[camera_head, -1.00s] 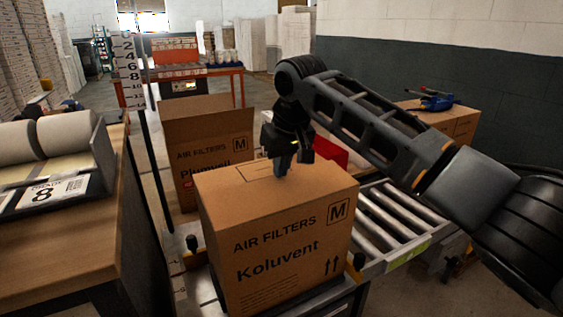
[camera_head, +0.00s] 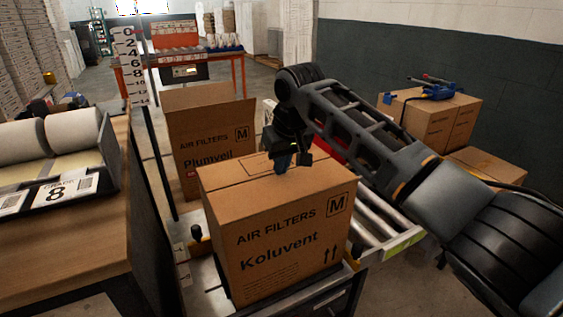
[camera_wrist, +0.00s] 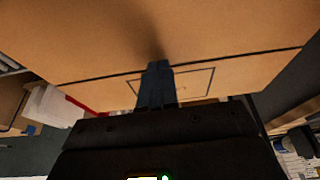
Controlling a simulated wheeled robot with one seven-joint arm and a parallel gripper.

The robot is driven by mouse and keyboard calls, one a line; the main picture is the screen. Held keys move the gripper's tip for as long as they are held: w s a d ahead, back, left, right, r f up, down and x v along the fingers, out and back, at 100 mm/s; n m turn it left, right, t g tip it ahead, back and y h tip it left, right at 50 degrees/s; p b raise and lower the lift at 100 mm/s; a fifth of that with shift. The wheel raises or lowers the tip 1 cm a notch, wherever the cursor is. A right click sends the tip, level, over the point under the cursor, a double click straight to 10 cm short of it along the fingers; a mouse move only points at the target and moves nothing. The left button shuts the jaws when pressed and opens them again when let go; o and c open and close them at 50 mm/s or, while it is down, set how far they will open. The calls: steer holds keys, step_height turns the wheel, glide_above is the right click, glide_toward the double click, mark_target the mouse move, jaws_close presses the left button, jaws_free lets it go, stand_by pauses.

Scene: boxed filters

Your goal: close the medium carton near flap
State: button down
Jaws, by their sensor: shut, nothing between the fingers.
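The medium carton (camera_head: 270,225), printed "AIR FILTERS M Koluvent", stands upright on the conveyor in the middle of the head view. Its top (camera_head: 240,178) looks flat, with the near flap lying level and a dark seam line across the top. My gripper (camera_head: 283,168) is shut and empty, pointing down at the carton's top near the seam. In the wrist view the shut fingers (camera_wrist: 157,85) are over the brown cardboard (camera_wrist: 110,40), close to the dark seam. I cannot tell whether the fingertips touch the cardboard.
A second carton (camera_head: 205,125), "Plumveil M", stands behind on the left. A bench (camera_head: 100,220) with rolls and a grade 8 sign is at left. Rollers (camera_head: 375,220) run right of the carton. Boxes with a blue tool (camera_head: 435,92) stand at right.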

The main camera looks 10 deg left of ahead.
steer(key=shift+r+p, duration=0.75)
steer(key=shift+p, duration=0.25)
steer(key=shift+r, duration=0.1)
